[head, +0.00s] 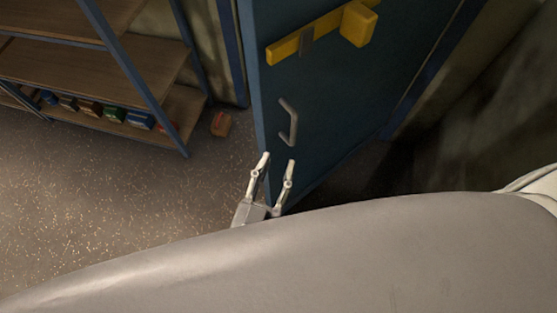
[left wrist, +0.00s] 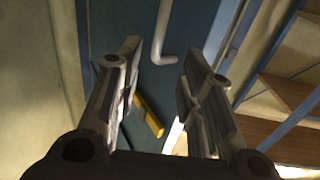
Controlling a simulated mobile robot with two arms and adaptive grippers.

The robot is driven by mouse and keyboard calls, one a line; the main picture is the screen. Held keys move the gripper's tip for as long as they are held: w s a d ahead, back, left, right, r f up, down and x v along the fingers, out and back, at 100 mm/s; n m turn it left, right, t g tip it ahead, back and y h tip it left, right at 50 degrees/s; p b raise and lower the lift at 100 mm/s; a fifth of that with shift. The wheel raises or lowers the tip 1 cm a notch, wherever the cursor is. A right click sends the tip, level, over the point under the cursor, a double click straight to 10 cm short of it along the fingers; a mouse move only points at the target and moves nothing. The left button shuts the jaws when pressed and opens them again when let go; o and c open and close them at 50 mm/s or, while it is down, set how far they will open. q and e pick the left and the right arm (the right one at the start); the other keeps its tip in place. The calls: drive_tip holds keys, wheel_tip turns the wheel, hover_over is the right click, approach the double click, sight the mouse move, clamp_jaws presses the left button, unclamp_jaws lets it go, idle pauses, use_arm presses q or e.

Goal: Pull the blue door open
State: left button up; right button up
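The blue door (head: 340,85) stands in front of me and looks ajar, its left edge out from the blue frame. Its grey bar handle (head: 288,122) is near that edge, and the handle's bent end also shows in the left wrist view (left wrist: 161,40). My left gripper (head: 278,159) is open, its fingers apart below the handle in the picture. The left wrist view shows nothing between the fingers (left wrist: 160,68), with the handle beyond the tips. I see no contact with the handle. My right gripper is not in view.
A yellow bar (head: 300,40) with a yellow block (head: 358,24) crosses the upper door. A wooden shelf rack (head: 100,70) with small boxes stands at the left. A small orange-brown box (head: 221,124) lies on the floor. The speckled floor (head: 100,200) left of the door is mostly clear.

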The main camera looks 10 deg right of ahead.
use_arm(q)
drive_tip(key=shift+c, duration=0.2)
drive_tip(key=shift+f, duration=0.2)
drive_tip(key=shift+c, duration=1.3)
drive_tip(key=f+b, duration=0.1)
drive_tip(key=f+n+b, duration=0.1)
drive_tip(key=f, duration=0.1)
drive_tip(key=w+a+f+n+h+b, duration=0.1)
drive_tip(key=shift+f+b, duration=0.3)
drive_tip(key=shift+f, duration=0.05)
clamp_jaws()
drive_tip(key=w+a+f+n+g+h+b, duration=0.2)
drive_tip(key=w+a+f+n+b, duration=1.05)
drive_tip(key=f, duration=0.25)
drive_tip(key=w+d+n+p, duration=0.1)
drive_tip(key=w+d+p, duration=0.1)
drive_tip(key=w+d, duration=0.55)
drive_tip(key=shift+s+d+r+p, duration=0.1)
drive_tip(key=shift+s+d+p, duration=0.15)
drive_tip(key=shift+s, duration=0.5)
drive_tip(key=shift+s+d+p, duration=0.2)
drive_tip(key=shift+s+p, duration=0.05)
drive_tip(key=shift+s, duration=0.45)
drive_tip(key=shift+s+d+r+p, duration=0.1)
drive_tip(key=shift+s+d+p, duration=0.15)
drive_tip(key=shift+s, duration=0.5)
